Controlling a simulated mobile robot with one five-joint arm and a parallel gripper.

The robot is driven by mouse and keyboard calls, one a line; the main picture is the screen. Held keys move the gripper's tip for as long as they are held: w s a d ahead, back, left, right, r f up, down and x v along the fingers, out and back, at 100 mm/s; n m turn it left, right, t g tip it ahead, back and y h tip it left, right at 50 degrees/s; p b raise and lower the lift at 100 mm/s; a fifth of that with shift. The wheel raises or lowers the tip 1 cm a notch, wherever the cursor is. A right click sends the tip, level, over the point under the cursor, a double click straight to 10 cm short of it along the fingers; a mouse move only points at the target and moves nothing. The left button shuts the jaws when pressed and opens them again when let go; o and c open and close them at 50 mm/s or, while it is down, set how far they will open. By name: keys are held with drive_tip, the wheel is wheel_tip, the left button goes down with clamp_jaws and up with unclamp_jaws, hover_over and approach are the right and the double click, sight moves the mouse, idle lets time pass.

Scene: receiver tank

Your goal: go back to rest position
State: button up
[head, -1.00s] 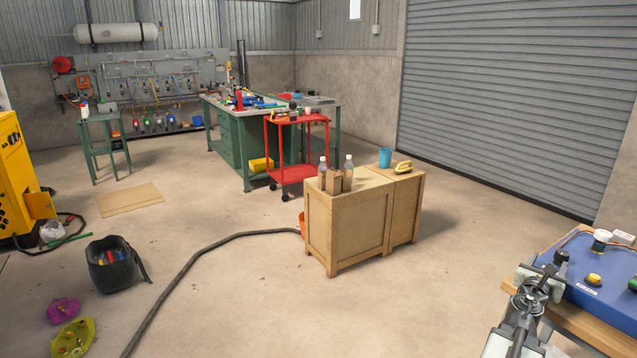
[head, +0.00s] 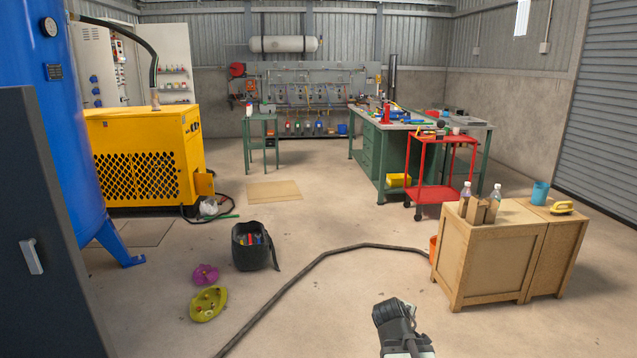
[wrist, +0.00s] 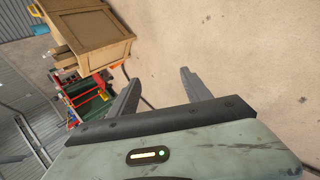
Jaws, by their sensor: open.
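My gripper (wrist: 157,78) shows in the wrist view with its two grey fingers spread wide apart. Nothing is between them, only bare concrete floor behind. In the head view part of my arm (head: 402,335) shows at the bottom, right of the middle, over open floor. It looks drawn in and touches nothing. The fingers cannot be made out in the head view.
Wooden cabinets (head: 490,265) with bottles and a blue cup (head: 540,192) stand to the right. A black hose (head: 310,270) crosses the floor. A black bucket (head: 252,250) and the blue tank (head: 70,130) are left. Floor between is mostly clear.

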drive_tip(key=s+a+f+m+g+y, duration=0.55)
drive_tip(key=s+a+m, duration=0.35)
drive_tip(key=s+a, duration=0.25)
wheel_tip(320, 180, up, 21)
drive_tip(key=s+m+g+p, duration=0.1)
drive_tip(key=p, duration=2)
drive_tip(key=shift+s+d+m+p, duration=0.25)
drive_tip(key=shift+m+p, duration=0.05)
drive_tip(key=shift+p, duration=0.05)
drive_tip(key=shift+h, duration=0.25)
